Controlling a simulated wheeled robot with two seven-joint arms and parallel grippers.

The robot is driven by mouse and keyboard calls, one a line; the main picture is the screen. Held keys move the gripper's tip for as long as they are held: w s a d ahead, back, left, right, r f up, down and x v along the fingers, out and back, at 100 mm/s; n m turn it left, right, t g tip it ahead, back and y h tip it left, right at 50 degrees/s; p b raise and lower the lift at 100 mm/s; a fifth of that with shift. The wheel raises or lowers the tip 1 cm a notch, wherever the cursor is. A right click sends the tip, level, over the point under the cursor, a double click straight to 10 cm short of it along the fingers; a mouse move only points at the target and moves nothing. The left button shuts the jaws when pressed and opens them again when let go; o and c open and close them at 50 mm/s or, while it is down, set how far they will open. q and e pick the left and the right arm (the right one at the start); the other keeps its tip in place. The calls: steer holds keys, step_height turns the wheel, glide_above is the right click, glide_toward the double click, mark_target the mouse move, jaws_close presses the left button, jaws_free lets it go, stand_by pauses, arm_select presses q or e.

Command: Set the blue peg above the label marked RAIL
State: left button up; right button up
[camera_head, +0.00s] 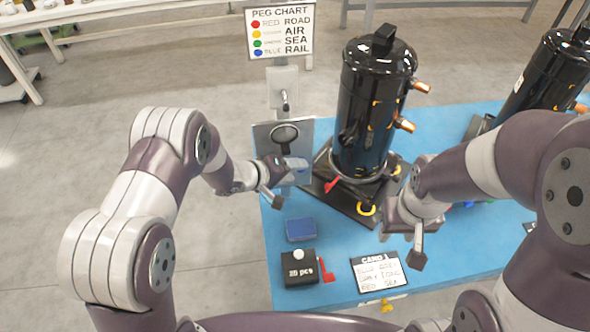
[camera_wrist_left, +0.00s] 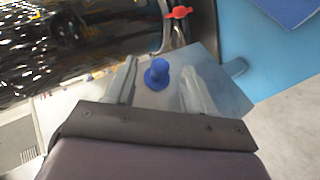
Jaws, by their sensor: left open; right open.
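A blue peg (camera_wrist_left: 157,73) with a round knob shows in the left wrist view, between the two fingers of my left gripper (camera_wrist_left: 158,88). The fingers are apart, and I see no contact with the peg. In the head view my left gripper (camera_head: 284,184) is beside a grey metal plate (camera_head: 268,131); the peg is not clear there. The word RAIL (camera_head: 297,49) is on the bottom line of the peg chart (camera_head: 280,30), next to a blue dot. My right gripper (camera_head: 402,245) is open and empty over the blue table, right of the nearer compressor's base.
A black compressor (camera_head: 371,110) stands on a dark base on the blue table (camera_head: 440,262); another (camera_head: 540,75) is at the right. A blue box (camera_head: 300,229), a black box marked "20 pcs" (camera_head: 301,273) and a handwritten card (camera_head: 379,272) lie in front.

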arm_select(q)
steer(key=shift+x, duration=1.1)
steer(key=shift+w+a, duration=0.1)
steer(key=shift+w, duration=0.05)
jaws_close()
arm_select(e)
steer(key=shift+w, duration=0.2)
arm_select(q)
steer(key=s+d+p, duration=0.1)
steer(key=s+p, duration=0.1)
steer(key=s, duration=0.4)
arm_select(e)
steer(key=shift+r, duration=1.15)
arm_select(q)
steer(key=shift+d, duration=0.1)
